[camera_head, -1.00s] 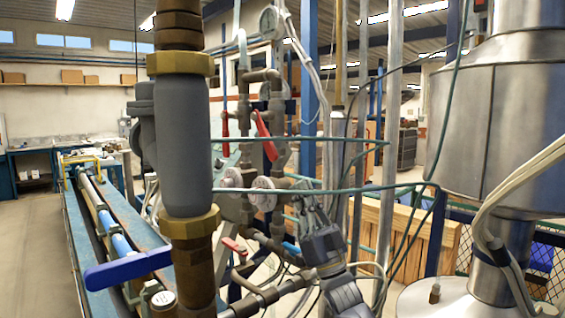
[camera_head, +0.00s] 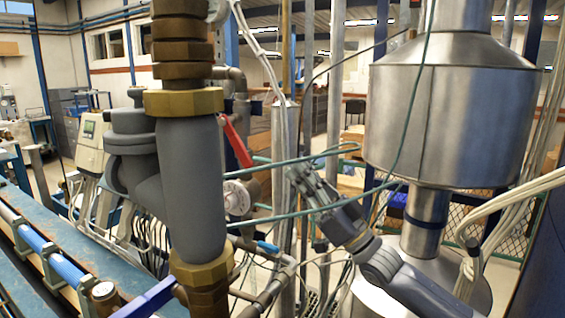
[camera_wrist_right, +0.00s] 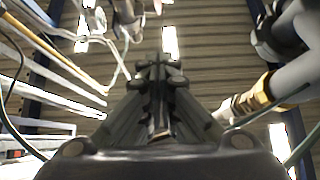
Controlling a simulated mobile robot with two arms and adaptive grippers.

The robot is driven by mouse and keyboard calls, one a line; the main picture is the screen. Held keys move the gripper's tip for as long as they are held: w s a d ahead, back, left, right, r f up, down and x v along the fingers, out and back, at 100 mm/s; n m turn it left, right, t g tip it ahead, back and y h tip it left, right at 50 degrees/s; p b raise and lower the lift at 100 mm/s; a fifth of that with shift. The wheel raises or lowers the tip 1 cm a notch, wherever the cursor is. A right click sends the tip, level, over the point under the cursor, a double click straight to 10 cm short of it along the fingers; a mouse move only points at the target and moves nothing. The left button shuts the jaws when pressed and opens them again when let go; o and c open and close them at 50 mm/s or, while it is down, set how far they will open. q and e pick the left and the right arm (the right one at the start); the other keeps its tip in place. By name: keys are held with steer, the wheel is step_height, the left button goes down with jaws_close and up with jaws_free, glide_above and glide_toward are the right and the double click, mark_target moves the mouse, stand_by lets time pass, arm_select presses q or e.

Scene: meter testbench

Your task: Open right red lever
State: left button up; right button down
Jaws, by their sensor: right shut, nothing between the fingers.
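In the head view a red lever (camera_head: 237,141) slants down to the right, just right of the large grey pipe that partly hides its surroundings. Only one upper red lever shows now. My right gripper (camera_head: 296,172) is to the right of and a little below this lever, apart from it in the picture. Its fingers point up and left. The right wrist view shows its fingers (camera_wrist_right: 160,80) closed together with nothing between them, under the ceiling. My left gripper is not in view.
The grey pipe (camera_head: 192,190) with brass fittings fills the centre left. Green thin lines (camera_head: 322,207) cross near my right gripper. A large steel vessel (camera_head: 450,120) stands at right. A blue-handled lever (camera_head: 268,248) sits below.

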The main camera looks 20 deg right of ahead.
mark_target(236, 142)
steer(key=w+a+r+p, duration=0.3)
steer(key=w+a+p, duration=0.2)
steer(key=w+a, duration=0.1)
steer(key=shift+w+r+p, duration=0.2)
steer(key=shift+w+p, duration=0.15)
steer(key=shift+w, duration=0.45)
